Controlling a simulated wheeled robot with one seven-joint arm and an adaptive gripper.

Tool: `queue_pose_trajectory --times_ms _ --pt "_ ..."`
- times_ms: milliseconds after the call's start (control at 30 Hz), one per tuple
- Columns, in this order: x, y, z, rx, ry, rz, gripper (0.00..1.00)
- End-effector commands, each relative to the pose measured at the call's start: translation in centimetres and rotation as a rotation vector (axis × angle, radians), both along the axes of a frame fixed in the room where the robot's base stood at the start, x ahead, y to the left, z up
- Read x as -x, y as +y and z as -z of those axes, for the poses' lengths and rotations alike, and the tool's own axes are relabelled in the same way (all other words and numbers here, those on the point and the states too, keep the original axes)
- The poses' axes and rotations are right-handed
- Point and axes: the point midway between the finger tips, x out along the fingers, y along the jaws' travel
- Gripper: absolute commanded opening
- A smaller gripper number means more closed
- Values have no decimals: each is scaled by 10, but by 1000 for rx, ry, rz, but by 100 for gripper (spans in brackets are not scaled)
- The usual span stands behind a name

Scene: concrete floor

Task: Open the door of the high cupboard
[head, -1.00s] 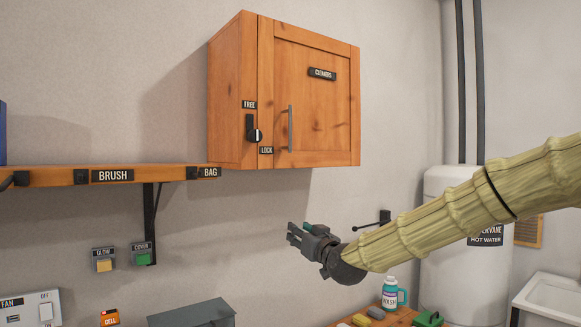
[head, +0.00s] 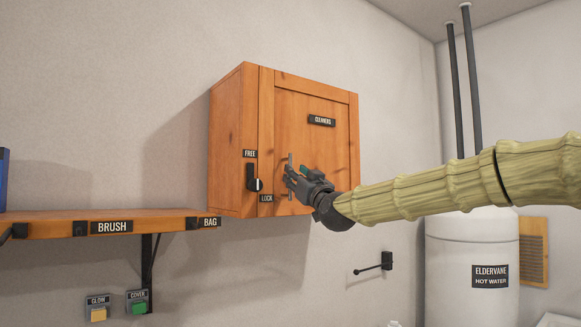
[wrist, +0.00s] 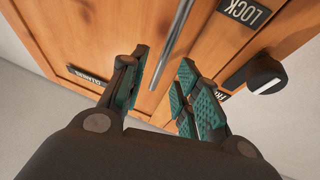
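The high cupboard (head: 232,145) is an orange wooden box on the wall. Its door (head: 338,155), labelled CLEANERS, is shut. A grey vertical bar handle (head: 290,159) is on the door's left side, partly hidden by my gripper. My gripper (head: 289,176) is at the handle, with its fingers apart. In the wrist view, the handle (wrist: 176,42) runs in line with the gap between the open green-padded fingers (wrist: 162,92); I cannot tell whether they touch it. A black knob (head: 255,184) with a white mark sits left of the door, near the FREE and LOCK labels.
A wooden shelf (head: 60,226) with BRUSH and BAG labels runs along the wall at lower left. A white hot water tank (head: 470,265) stands at right, behind my arm. The space before the cupboard's left side is clear.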

Motion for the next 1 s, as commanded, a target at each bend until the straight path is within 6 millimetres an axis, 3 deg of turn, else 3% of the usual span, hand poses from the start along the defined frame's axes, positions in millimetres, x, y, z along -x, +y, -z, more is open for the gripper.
queue_pose_trajectory --times_ms 300,733,900,1000 --pt "-32 14 -15 0 1 0 32" --pt "-37 17 -16 1 1 -1 32" --pt "-37 17 -16 1 1 -1 3" --pt "-37 17 -16 0 1 0 0"
